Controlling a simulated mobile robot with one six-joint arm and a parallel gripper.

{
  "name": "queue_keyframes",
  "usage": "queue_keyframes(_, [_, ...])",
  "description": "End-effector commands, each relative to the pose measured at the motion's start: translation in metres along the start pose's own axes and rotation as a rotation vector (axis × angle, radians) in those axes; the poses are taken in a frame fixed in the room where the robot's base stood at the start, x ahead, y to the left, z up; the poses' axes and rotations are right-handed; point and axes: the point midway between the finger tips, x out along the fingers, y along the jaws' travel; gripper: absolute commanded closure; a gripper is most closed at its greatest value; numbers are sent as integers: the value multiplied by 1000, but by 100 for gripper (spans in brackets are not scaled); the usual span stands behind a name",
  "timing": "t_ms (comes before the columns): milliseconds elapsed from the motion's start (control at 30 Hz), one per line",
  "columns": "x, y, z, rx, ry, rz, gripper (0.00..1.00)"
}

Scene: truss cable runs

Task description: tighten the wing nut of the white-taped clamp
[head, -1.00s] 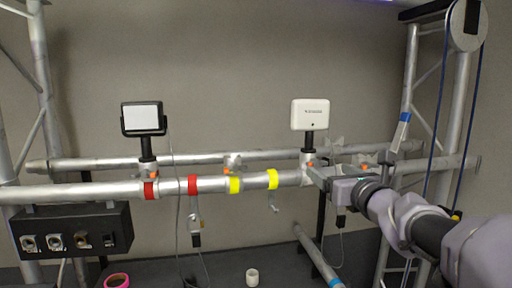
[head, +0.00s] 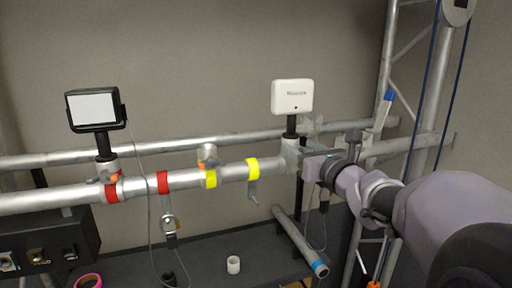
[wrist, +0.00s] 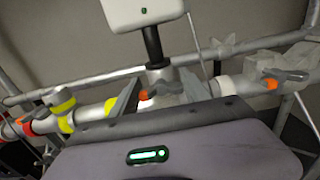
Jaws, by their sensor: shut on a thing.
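The clamp (wrist: 160,74) under the white box (head: 292,97) sits on the front pipe, with a whitish band (wrist: 222,85) on the pipe just right of it. Its wing nut, with an orange tip (wrist: 145,95), lies between my fingers in the wrist view. My gripper (wrist: 158,92) is shut on this wing nut, one finger on each side. In the head view my gripper (head: 310,160) reaches the clamp from the right and hides most of it. The nut's exact angle is hard to tell.
Another clamp with an orange-tipped wing nut (wrist: 271,83) is close on the right. Yellow tape (head: 253,169) and red tape (head: 163,182) mark the pipe to the left. A black-framed panel (head: 95,109) stands farther left. A cable hangs in front of the pipe.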

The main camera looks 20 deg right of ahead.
Motion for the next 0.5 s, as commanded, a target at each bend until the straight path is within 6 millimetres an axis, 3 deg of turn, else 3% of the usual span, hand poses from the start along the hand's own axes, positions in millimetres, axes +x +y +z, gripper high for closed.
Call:
queue_keyframes(33, [0, 0, 0, 0, 0, 0, 69])
queue_keyframes(133, [0, 0, 0, 0, 0, 0, 86])
queue_keyframes(500, [0, -1, -2, 85, 0, -1, 86])
